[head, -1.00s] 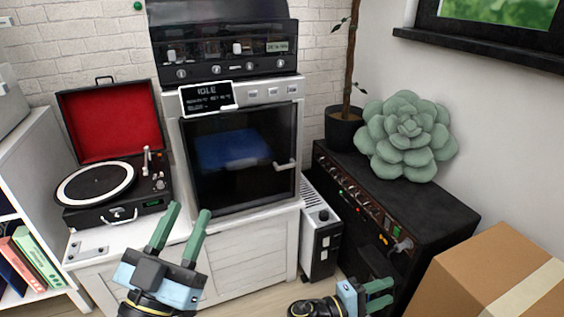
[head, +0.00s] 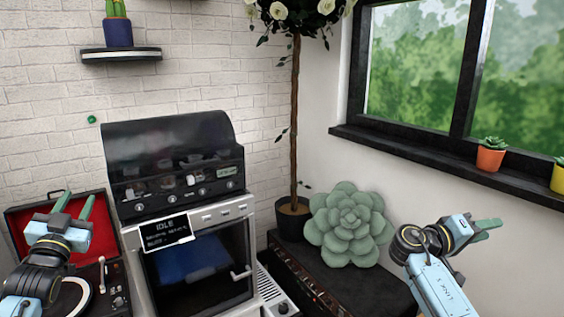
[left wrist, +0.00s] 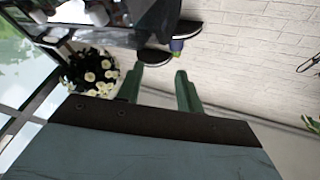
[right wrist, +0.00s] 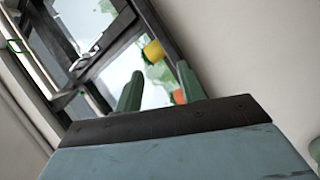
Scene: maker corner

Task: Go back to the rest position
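My left gripper (head: 74,205) is raised at the left of the head view, in front of the open turntable's red lid. Its two green fingers are apart with nothing between them; they also show apart in the left wrist view (left wrist: 160,88). My right gripper (head: 486,228) is raised at the right of the head view, in front of the white wall below the window. In the right wrist view its green fingers (right wrist: 160,88) stand apart and empty.
The machine (head: 195,265) with an IDLE display stands in the middle. A green succulent cushion (head: 350,225) sits on a black amplifier (head: 365,290), left of my right arm. A window sill (head: 400,150) with small pots is above it. A wall shelf (head: 120,54) is at upper left.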

